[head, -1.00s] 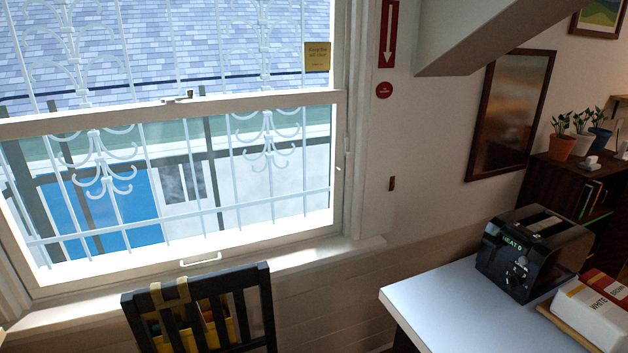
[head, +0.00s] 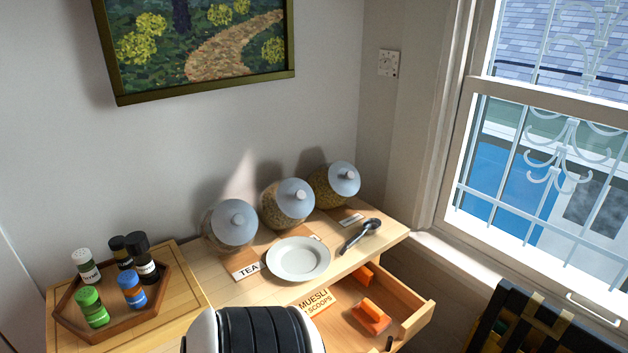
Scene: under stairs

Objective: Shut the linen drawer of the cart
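An open wooden drawer (head: 412,318) sticks out under a light wooden top (head: 228,292) in the lower right of the head view. Orange items (head: 371,316) lie inside it. A card reading MUESLI SCOOPS (head: 315,301) shows at the drawer's left part. No label naming linen is legible, so I cannot tell whether this is the linen drawer or whether this furniture is the cart. The drawer's lower front is cut off by the picture's edge. Neither gripper is in view.
The top carries lidded jars (head: 231,226), a white plate (head: 298,259), a dark spoon (head: 361,236) and a hexagonal tray (head: 172,313) of small bottles. A gap shows between drawer and chair.

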